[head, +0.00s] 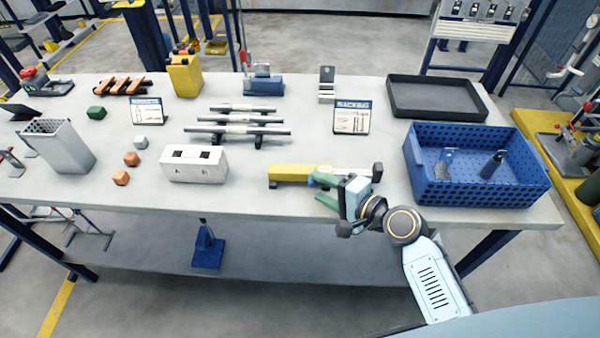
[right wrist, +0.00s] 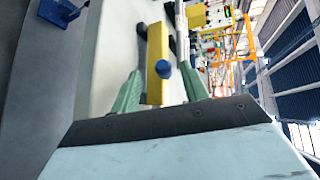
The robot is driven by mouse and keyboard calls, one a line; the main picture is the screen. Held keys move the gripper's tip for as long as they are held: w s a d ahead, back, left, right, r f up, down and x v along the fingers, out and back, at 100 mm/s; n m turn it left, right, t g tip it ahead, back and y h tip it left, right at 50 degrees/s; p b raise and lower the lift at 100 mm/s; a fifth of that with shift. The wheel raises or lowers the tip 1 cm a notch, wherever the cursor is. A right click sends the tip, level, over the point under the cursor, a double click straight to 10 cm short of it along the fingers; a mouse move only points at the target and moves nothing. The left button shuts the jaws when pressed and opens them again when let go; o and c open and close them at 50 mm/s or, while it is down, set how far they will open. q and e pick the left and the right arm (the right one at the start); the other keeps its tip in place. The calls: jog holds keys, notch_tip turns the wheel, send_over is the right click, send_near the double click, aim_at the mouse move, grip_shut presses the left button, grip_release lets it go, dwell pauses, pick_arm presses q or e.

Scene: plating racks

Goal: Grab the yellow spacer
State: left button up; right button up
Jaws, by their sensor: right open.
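The yellow spacer (head: 288,174) is a long yellow bar lying near the front edge of the table (head: 240,202). My right gripper (head: 322,190) is at its right end, with green fingers spread apart. In the right wrist view the yellow spacer (right wrist: 154,85) runs between the two open fingers of the gripper (right wrist: 160,88). I cannot tell whether either finger touches it. A small blue round part (right wrist: 163,69) shows against the bar there. The gripper hides part of the spacer's right end in the head view. My left gripper is not in view.
A blue perforated crate (head: 480,190) holding small parts stands to the right. A white block (head: 193,165) with slots is to the left. Dark bars (head: 237,129) lie behind, with a racking sign (head: 351,117) and a black tray (head: 440,97) farther back. The front left strip is clear.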

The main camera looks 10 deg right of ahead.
aim_at(300, 175)
jog(key=x, duration=0.5)
jog(key=shift+a+r, duration=0.15)
jog(key=shift+r, duration=0.05)
jog(key=shift+c, duration=0.5)
grip_shut()
